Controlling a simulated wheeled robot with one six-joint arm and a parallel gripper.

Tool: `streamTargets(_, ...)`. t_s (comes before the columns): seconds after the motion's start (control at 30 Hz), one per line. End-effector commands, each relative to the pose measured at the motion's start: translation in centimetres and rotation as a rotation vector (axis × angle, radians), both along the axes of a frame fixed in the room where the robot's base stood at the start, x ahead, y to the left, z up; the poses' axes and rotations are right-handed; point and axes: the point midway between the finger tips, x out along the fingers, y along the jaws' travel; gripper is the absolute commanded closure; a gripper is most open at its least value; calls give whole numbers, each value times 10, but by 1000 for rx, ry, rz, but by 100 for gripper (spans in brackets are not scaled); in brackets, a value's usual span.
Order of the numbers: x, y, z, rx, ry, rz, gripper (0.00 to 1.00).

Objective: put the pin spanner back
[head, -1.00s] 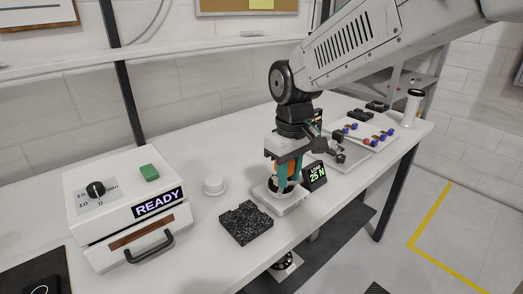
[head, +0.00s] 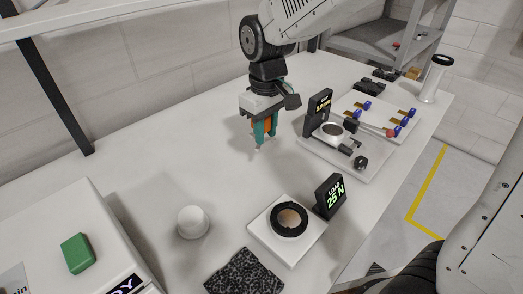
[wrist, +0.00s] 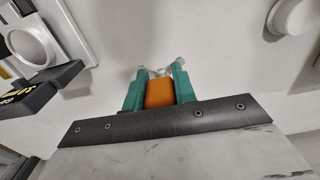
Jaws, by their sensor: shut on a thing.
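My gripper (head: 262,138) has teal fingers and is shut on the pin spanner, whose orange handle (wrist: 160,92) shows between the fingers in the wrist view. Pale prongs stick out just beyond the fingertips. In the head view the spanner is mostly hidden by the fingers, and it is held over bare bench. A black ring (head: 289,219) sits in a white square fixture (head: 262,235) in front of my gripper, apart from it. The display beside the fixture (head: 330,196) reads LOAD 25 N.
A white plate (head: 372,168) with a round mount and a black display stands right of my gripper. Behind it is a tray with blue-ended holders (head: 386,101). The bench's left middle is clear.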

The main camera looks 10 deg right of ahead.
Motion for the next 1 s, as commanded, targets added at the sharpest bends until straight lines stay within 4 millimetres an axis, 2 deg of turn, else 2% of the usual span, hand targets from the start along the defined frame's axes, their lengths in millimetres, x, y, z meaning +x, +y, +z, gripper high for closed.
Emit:
streamTargets(0.1,0,-1,-22,-1,3,-1,100)
streamTargets(0.33,0,-2,-41,-1,1,-3,100)
streamTargets(0.53,0,-2,-68,-1,3,-4,100)
streamTargets(0.9,1,-2,-73,0,0,-4,100)
streamTargets(0.93,1,-2,-74,0,0,-4,70)
streamTargets(1.0,1,-2,-73,0,0,-4,51)
